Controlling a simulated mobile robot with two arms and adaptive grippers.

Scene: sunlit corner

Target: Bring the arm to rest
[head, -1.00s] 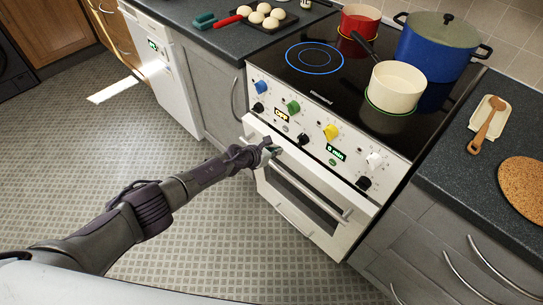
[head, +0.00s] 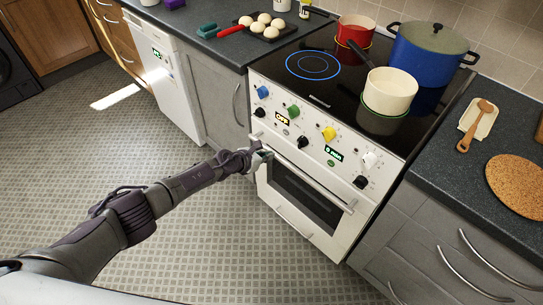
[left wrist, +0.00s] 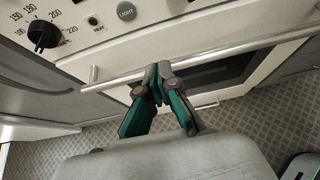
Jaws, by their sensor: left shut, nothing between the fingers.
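My left gripper (head: 264,156) reaches in from the left to the front of the white oven (head: 262,182), near the left end of the door handle. In the left wrist view the teal-and-grey fingers of my left gripper (left wrist: 157,82) are together and empty. Their tips overlap the silver handle bar (left wrist: 230,54) in that picture; I cannot tell whether they touch it. The oven door looks shut. My right gripper is in neither view.
A cream pot (head: 390,90), a red pot (head: 357,30) and a blue pot (head: 425,52) stand on the black hob (head: 325,85). Knobs (head: 329,134) line the oven front. Grey drawers (head: 440,240) with bar handles are at right. The tiled floor (head: 90,150) at left is clear.

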